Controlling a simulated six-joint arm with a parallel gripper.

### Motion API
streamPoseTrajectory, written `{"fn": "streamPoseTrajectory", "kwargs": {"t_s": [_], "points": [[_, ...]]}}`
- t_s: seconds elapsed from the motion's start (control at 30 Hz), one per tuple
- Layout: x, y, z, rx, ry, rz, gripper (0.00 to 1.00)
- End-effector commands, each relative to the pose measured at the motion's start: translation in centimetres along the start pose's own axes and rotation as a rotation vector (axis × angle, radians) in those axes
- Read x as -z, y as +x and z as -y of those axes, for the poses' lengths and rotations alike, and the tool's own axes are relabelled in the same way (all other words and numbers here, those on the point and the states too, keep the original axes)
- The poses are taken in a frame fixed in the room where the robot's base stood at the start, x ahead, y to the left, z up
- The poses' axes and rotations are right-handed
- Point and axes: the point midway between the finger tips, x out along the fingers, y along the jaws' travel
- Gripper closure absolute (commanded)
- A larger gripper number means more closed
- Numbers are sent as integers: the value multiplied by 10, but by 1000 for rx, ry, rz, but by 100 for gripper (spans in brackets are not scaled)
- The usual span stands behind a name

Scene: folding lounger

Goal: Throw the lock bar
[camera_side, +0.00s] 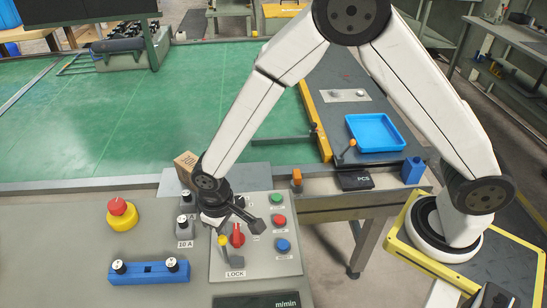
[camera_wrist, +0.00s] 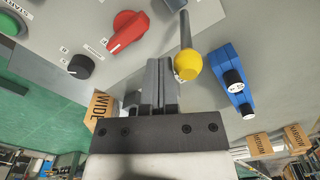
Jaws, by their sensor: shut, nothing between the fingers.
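The lock bar is a grey rod with a yellow ball end (camera_side: 222,240), standing just above the LOCK label on the grey panel in the side view. Its ball (camera_wrist: 189,65) also shows in the wrist view, with the rod running up from it. My gripper (camera_side: 213,221) is shut and empty, above the panel close to the ball in the side view. In the wrist view my closed fingertips (camera_wrist: 161,64) are just left of the ball. Whether they touch it I cannot tell.
A red rotary knob (camera_side: 237,234) is close beside the bar on its right. Red, green and blue buttons (camera_side: 280,221) line the panel's right side. A blue block with two black knobs (camera_side: 150,271) and an emergency stop (camera_side: 121,213) are at left. A cardboard box (camera_side: 186,164) stands behind.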

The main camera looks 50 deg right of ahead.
Motion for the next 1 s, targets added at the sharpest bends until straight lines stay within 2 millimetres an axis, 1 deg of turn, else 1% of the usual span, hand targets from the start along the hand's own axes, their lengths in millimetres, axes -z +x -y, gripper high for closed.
{"fn": "streamPoseTrajectory", "kwargs": {"t_s": [0.5, 1.0], "points": [[-7, -2, 12, 0, -1, 1, 100], [-8, -2, 13, 0, 0, 0, 100]]}}
